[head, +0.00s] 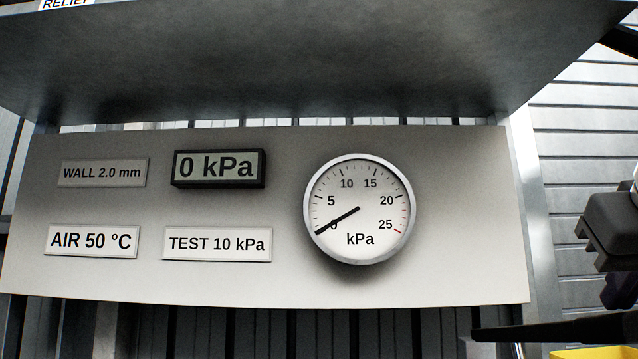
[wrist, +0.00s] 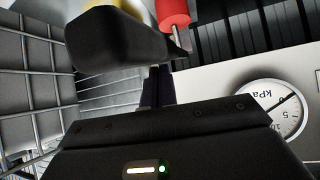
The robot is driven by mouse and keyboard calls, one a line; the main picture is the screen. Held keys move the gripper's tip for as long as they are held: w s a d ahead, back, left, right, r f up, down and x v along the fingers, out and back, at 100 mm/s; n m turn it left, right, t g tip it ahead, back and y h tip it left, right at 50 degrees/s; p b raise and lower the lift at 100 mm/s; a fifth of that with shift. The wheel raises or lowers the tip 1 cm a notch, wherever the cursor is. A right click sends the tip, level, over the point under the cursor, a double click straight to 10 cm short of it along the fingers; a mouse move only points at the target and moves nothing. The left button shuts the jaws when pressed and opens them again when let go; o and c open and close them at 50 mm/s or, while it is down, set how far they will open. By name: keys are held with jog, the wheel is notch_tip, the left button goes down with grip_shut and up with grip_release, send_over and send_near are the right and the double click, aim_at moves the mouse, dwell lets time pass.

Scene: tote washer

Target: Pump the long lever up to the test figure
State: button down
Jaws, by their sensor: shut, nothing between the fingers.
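The round gauge (head: 359,209) has its needle at 0 on a scale up to 25 kPa; it also shows upside down in the wrist view (wrist: 270,108). The digital display (head: 219,168) reads 0 kPa. The test plate (head: 217,244) reads TEST 10 kPa. A red grip (wrist: 173,12) on a thin metal rod shows at the top of the wrist view; I cannot tell whether it is the long lever's. My gripper (wrist: 157,85) is shut and empty, partly hidden behind a dark block. Its contact with the red grip cannot be told.
The pale panel (head: 470,220) carries the gauge and plates, including WALL 2.0 mm (head: 102,172) and AIR 50 °C (head: 92,240). A grey hood (head: 300,60) overhangs it. A dark tapered bar (head: 550,331) and a yellow piece (head: 590,353) show at lower right.

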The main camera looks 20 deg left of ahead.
notch_tip(320, 180, down, 8)
jog(key=b, duration=0.6)
dwell(0.4)
notch_tip(320, 180, up, 10)
jog(key=p, duration=1)
jog(key=shift+r, duration=0.15)
jog(key=c, duration=2.1)
grip_release()
